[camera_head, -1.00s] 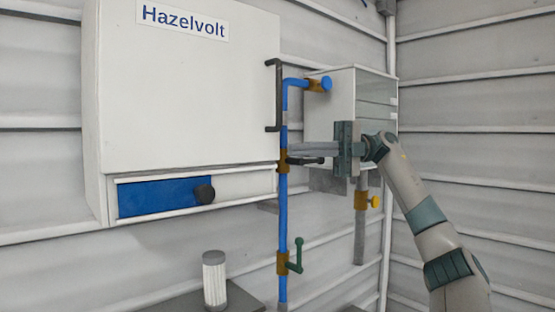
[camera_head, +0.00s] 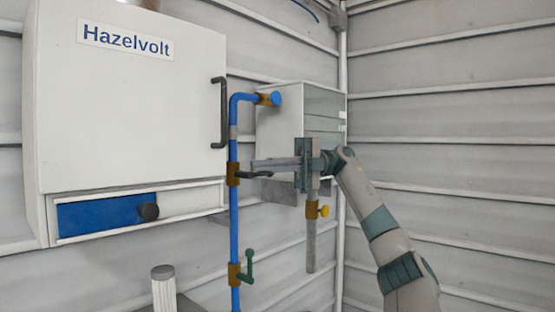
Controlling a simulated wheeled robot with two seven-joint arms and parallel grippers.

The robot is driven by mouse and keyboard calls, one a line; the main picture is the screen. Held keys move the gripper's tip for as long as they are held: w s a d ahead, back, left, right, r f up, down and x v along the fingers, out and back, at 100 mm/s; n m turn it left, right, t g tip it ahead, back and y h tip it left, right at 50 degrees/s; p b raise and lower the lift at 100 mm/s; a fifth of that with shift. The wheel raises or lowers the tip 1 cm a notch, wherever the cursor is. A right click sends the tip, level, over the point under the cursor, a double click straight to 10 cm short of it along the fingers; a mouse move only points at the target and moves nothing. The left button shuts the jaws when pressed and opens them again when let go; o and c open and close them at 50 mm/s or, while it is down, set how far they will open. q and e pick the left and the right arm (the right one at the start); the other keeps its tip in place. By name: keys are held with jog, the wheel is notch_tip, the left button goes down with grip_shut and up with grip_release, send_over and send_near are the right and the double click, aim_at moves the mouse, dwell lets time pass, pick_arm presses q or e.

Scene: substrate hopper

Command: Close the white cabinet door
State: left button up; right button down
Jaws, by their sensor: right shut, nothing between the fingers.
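The white cabinet (camera_head: 130,100) labelled "Hazelvolt" hangs on the wall at the left. Its front door carries a black vertical handle (camera_head: 219,112) near the right edge. The door looks flush with the body, but a small gap cannot be ruled out from this angle. My right gripper (camera_head: 254,164) is shut and empty. Its fingers point left, below and to the right of the handle, just right of the blue pipe in the picture. I cannot tell whether they touch the pipe or its fittings. My left gripper is not in view.
A blue pipe (camera_head: 235,205) with a blue knob and a green valve handle (camera_head: 247,268) runs beside the cabinet. A blue drawer-like panel (camera_head: 105,214) sits below the door. A smaller white box (camera_head: 279,130) is behind my gripper. A white cylinder (camera_head: 163,288) stands below.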

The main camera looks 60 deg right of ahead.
jog(key=d+p, duration=0.4)
jog(key=d, duration=0.2)
jog(key=shift+w+d, duration=0.25)
jog(key=shift+d, duration=0.15)
jog(key=shift+r, duration=0.1)
dwell(0.5)
